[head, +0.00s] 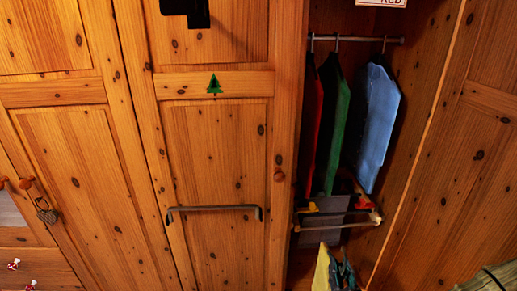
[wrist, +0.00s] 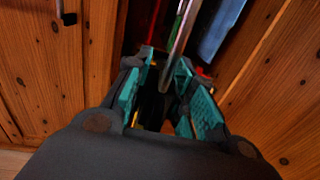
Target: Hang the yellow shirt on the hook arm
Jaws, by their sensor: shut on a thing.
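The yellow shirt (head: 322,270) shows at the bottom edge of the head view, cut off below, in front of the open wardrobe. My gripper (head: 343,272) is right beside it, its teal pads partly visible. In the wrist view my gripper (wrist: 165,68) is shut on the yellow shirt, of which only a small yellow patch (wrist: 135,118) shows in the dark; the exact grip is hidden. A horizontal bar (head: 345,226) with pale and orange ends sits low in the wardrobe, above the gripper. I cannot tell whether it is the hook arm.
Red (head: 312,120), green (head: 333,125) and blue (head: 377,125) garments hang from the upper rod (head: 350,39). A grey box-like panel (head: 322,215) is below them. A bar handle (head: 213,209) juts from the wooden door on the left. The right wardrobe wall (head: 425,150) limits room.

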